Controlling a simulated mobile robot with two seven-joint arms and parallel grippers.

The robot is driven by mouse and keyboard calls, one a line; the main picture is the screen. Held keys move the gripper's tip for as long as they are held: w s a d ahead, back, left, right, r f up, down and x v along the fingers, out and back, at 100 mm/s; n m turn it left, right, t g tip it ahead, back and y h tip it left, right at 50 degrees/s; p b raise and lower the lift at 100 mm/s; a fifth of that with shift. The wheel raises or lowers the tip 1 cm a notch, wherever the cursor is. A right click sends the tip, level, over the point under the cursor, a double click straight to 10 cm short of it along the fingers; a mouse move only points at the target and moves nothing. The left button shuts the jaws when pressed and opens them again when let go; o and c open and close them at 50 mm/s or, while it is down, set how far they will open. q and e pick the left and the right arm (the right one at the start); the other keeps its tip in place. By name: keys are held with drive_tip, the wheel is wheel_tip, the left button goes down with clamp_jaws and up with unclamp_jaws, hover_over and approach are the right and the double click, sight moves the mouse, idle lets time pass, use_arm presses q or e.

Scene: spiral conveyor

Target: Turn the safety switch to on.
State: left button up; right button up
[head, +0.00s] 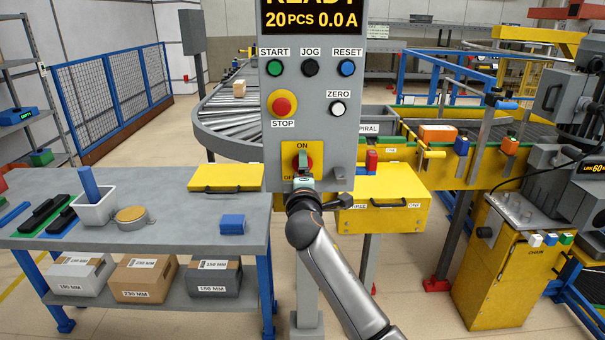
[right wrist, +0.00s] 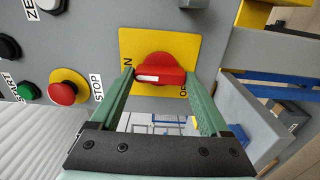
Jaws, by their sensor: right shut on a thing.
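The red safety switch (head: 303,161) sits on a yellow plate (head: 289,150) low on the grey control panel. In the right wrist view the red switch handle (right wrist: 172,76) has a white mark on its end nearer the ON label; the OFF label is partly hidden. My right gripper (right wrist: 160,78) has its green fingers against the two ends of the handle, shut on it. In the head view my right gripper (head: 303,182) reaches up from below and covers the lower plate. My left gripper is not in view.
The panel (head: 345,120) also carries a red stop button (head: 283,104) and start, jog, reset and zero buttons. A grey padlock-like block (head: 344,176) sits right of the switch. A yellow box (head: 385,212) is at right; a work table (head: 170,180) is at left.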

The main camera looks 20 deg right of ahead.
idle(0.3)
drive_tip(key=o, duration=1.2)
drive_tip(key=v, duration=1.2)
drive_tip(key=shift+s+a, duration=0.1)
drive_tip(key=shift+s, duration=0.2)
